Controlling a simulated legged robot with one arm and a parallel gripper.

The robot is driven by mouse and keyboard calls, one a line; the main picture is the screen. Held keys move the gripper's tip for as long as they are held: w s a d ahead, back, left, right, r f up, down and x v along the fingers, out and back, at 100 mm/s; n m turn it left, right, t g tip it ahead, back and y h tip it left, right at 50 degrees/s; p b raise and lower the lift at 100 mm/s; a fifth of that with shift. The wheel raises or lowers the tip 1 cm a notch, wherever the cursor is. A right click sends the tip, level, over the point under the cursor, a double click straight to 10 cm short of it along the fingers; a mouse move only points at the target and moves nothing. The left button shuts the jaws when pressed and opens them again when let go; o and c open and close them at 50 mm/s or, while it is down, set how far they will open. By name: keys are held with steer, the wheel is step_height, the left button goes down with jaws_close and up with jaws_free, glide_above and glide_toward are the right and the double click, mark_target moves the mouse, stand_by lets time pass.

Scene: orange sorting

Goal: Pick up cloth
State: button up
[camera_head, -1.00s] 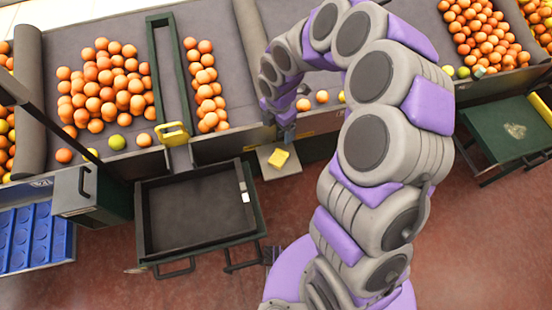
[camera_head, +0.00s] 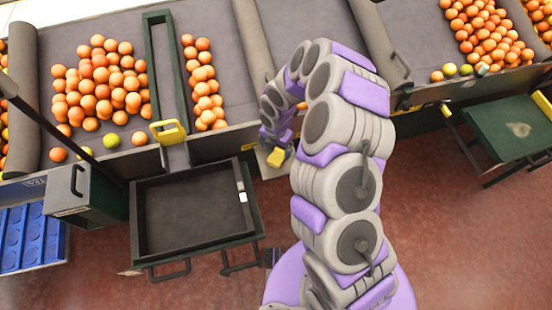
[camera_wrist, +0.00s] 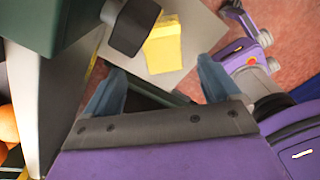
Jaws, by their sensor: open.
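The cloth is a small yellow rectangle (camera_head: 276,158) on a small grey shelf (camera_head: 267,166) at the front of the sorting table. It also shows in the wrist view (camera_wrist: 163,47), flat near the middle of the shelf's pale surface. My gripper (camera_wrist: 160,85) is open and empty in the wrist view, with its two blue-grey fingers apart and the cloth beyond their tips, between their directions. In the head view my gripper (camera_head: 284,140) is at the cloth's upper edge, and my wrist partly hides the shelf. I see no contact with the cloth.
A dark round-ended part (camera_wrist: 134,27) stands close beside the cloth in the wrist view. An empty black tray (camera_head: 195,215) is left of the shelf. Oranges (camera_head: 105,85) lie on the sorting table. The reddish floor (camera_head: 450,230) at right is clear.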

mark_target(277, 157)
steer(key=shift+d+f, duration=0.35)
steer(key=shift+d, duration=0.15)
steer(key=shift+f, duration=0.25)
steer(key=f+b, duration=0.1)
steer(key=f, duration=0.1)
steer(key=a+f+b, duration=0.1)
steer(key=f, duration=0.2)
steer(key=shift+d+r, duration=0.15)
steer(key=shift+d, duration=0.3)
steer(key=shift+c, duration=0.6)
steer(key=c, duration=0.3)
steer(key=shift+a, duration=0.35)
steer(key=c, duration=0.5)
steer(key=shift+s+d, duration=0.1)
steer(key=c, duration=0.3)
steer(key=shift+d, duration=0.1)
